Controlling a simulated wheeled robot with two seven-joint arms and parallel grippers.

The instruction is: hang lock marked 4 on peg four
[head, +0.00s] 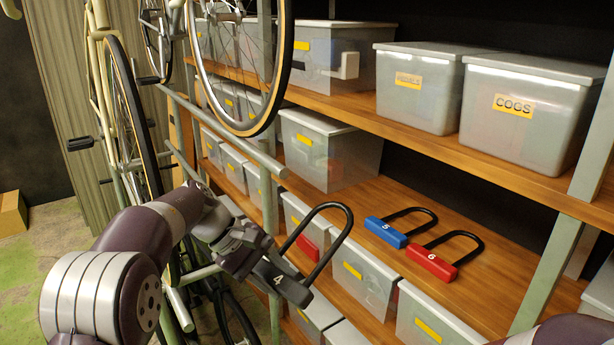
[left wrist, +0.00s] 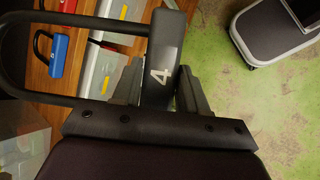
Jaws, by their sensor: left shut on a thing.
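The lock marked 4 (head: 279,286) has a black body with a white 4 and a black U-shaped shackle. My left gripper (head: 258,262) is shut on its body and holds it in the air in front of the shelves, shackle tilted up and to the right. In the left wrist view, the lock body (left wrist: 166,45) sits between the two fingers of the left gripper (left wrist: 158,92), and the shackle runs left. I cannot make out a peg marked four. My right gripper is not in view; only part of my right arm shows at the bottom right.
A blue lock marked 5 (head: 386,232) and a red lock marked 6 (head: 431,262) lie on the wooden shelf (head: 480,300). Lidded bins fill the shelves, one labelled COGS (head: 525,110). A green rail (head: 222,128) and bicycles (head: 128,110) stand at the left.

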